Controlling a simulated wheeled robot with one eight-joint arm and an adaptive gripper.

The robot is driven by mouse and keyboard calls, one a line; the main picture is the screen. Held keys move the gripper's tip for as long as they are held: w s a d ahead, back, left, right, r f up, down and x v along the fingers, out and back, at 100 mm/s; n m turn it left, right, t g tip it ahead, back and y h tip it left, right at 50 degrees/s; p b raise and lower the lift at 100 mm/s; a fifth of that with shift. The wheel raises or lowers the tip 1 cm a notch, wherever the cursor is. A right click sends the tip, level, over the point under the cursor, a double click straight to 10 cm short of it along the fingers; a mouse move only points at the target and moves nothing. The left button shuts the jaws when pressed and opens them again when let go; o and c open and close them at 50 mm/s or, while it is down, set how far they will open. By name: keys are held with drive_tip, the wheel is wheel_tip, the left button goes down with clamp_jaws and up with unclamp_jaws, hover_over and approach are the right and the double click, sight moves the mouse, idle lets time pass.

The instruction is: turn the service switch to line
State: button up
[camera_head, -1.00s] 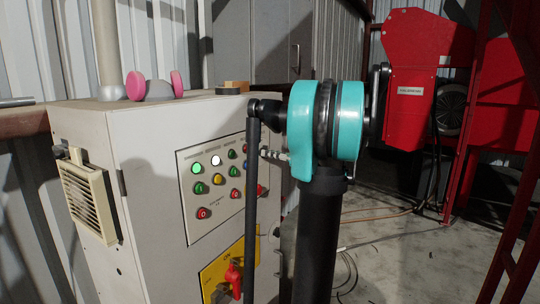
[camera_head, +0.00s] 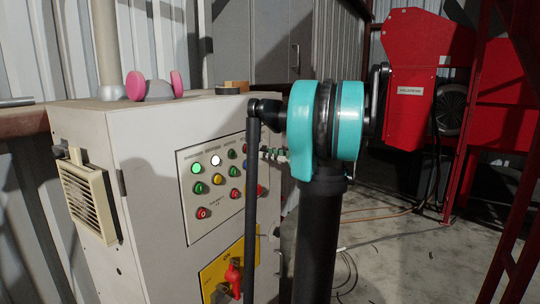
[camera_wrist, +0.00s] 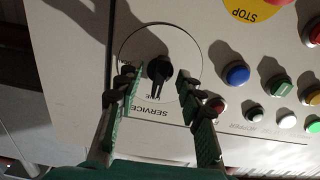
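The service switch (camera_wrist: 159,70) is a black knob on a round plate on the pale control panel, with upside-down "SERVICE" lettering below it in the wrist view. The knob's narrow end points down in that view; small lettering by it is too blurred to read. My gripper (camera_wrist: 157,82) is open, its green fingers on either side of the knob, with visible gaps to it. Whether the tips reach the panel, I cannot tell. In the head view my gripper (camera_head: 273,153) shows partly beside the arm, and the switch is hidden there.
The grey cabinet (camera_head: 115,150) carries several buttons and lamps. A blue button (camera_wrist: 236,75) and a dark red one (camera_wrist: 215,104) lie close to the right finger. A red switch handle (camera_head: 233,278) sits on a yellow plate below. Pink ear defenders (camera_head: 135,86) lie on top.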

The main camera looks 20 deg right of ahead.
drive_tip(key=v, duration=0.7)
idle(0.4)
drive_tip(key=shift+a, duration=0.1)
